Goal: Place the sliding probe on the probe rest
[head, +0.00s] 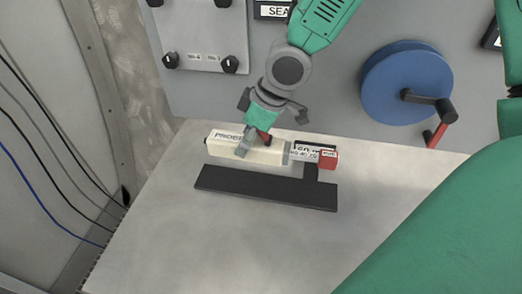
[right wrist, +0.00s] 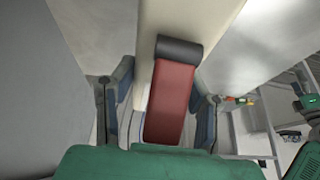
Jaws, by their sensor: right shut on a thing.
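The sliding probe is a long cream bar (head: 226,144) marked "PROBE", with a printed scale and a red block (head: 328,159) at its right end. My right gripper (head: 264,133) is over its middle. In the right wrist view the fingers flank the probe's red handle (right wrist: 170,100), which has a black top, and the gripper is shut on it. A long black bar (head: 262,187) lies in front of the probe, with a short upright near its right end; it looks like the probe rest. The gap between probe and bar is hard to judge. My left gripper is out of view.
A blue wheel with a black and red crank (head: 405,82) is on the back wall at right. A knobbed panel (head: 200,38) is at upper left. Cables run down the left wall. The metal shelf (head: 200,240) in front is clear. My green arm covers the lower right.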

